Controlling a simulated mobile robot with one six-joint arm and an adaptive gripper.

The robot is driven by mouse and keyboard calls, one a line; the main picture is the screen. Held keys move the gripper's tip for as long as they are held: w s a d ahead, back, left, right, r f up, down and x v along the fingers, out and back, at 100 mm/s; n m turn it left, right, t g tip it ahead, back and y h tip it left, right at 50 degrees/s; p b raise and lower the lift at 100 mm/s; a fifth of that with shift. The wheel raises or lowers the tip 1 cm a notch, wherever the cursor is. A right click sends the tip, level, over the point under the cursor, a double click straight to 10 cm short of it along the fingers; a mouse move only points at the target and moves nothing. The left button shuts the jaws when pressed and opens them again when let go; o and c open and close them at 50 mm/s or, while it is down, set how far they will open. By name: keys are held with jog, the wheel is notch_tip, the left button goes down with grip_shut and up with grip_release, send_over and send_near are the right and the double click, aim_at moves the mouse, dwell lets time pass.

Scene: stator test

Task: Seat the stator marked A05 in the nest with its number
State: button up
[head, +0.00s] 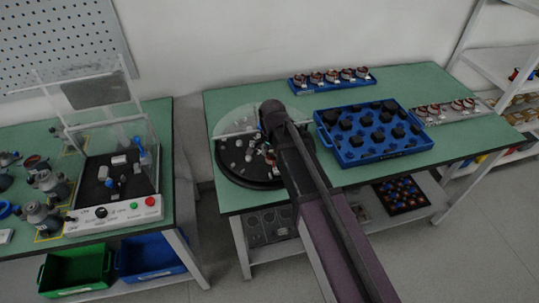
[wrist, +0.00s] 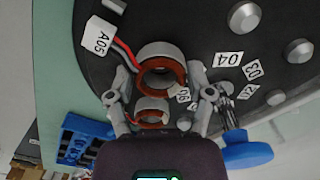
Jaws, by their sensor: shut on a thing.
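My gripper (wrist: 163,95) is shut on a stator (wrist: 160,72), a pale ring with copper-red windings, between its two fingers. A second, smaller copper-and-grey ring shape (wrist: 151,112) shows closer to the palm; I cannot tell if it is part of the same stator. Red and dark leads run from the upper ring to a white tag reading A05 (wrist: 97,37). In the head view my arm hides the gripper and part of the dark round plate (head: 228,166).
Metal posts (wrist: 298,50) stand on the plate. A blue round part (wrist: 246,151) is close by the right finger. A blue tray of dark pieces (head: 345,157) and a blue rack of stators (head: 299,87) are to the right.

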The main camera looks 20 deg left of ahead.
jog(key=shift+f+b, duration=0.3)
jog(key=shift+f, duration=0.05)
dwell(0.3)
jog(key=o, duration=1.2)
